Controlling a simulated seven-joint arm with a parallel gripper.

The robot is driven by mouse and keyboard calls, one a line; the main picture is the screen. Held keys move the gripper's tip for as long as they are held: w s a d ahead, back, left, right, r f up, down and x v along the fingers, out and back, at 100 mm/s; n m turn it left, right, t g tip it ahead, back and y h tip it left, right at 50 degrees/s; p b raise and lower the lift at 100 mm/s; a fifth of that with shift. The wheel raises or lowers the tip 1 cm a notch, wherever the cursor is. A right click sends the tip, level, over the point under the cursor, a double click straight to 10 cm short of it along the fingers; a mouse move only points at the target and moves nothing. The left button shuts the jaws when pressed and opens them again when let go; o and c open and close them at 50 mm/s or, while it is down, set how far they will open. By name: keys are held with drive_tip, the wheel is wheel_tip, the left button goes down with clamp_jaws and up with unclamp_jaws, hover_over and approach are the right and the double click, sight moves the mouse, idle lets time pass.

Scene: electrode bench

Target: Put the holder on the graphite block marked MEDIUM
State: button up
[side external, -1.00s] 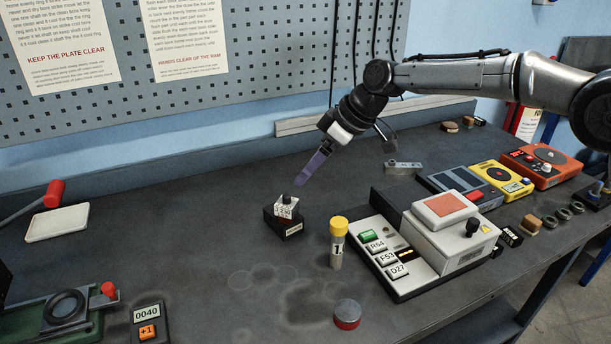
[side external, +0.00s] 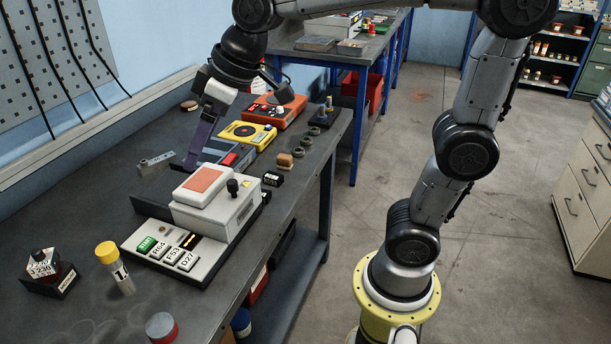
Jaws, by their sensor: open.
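A small piece with white numbered faces and a black knob (side external: 41,262), which looks like the holder, sits on a black block (side external: 62,283) with a pale label at the lower left. Another small black block with a white label (side external: 272,179) lies right of the white device. Both labels are too small to read, so I cannot tell which is MEDIUM. My gripper (side external: 190,163), with purple fingers, is open and empty. It points down near the blue-grey device, far from the numbered piece and right of a grey metal bar (side external: 157,161).
The white device with an orange-red pad (side external: 205,178) stands between my gripper and the bench's front edge. A yellow-capped vial (side external: 116,268) and a red-and-grey round piece (side external: 161,327) stand nearer. A yellow box (side external: 248,134) and orange box (side external: 274,111) stand behind.

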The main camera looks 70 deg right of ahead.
drive_tip(key=s+d+f+m+h, duration=0.1)
drive_tip(key=s+d+f+m, duration=0.1)
drive_tip(key=s, duration=0.7)
drive_tip(key=s+d+f+m+h, duration=0.1)
drive_tip(key=s+d+f, duration=0.4)
drive_tip(key=s, duration=0.4)
drive_tip(key=shift+m, duration=0.4)
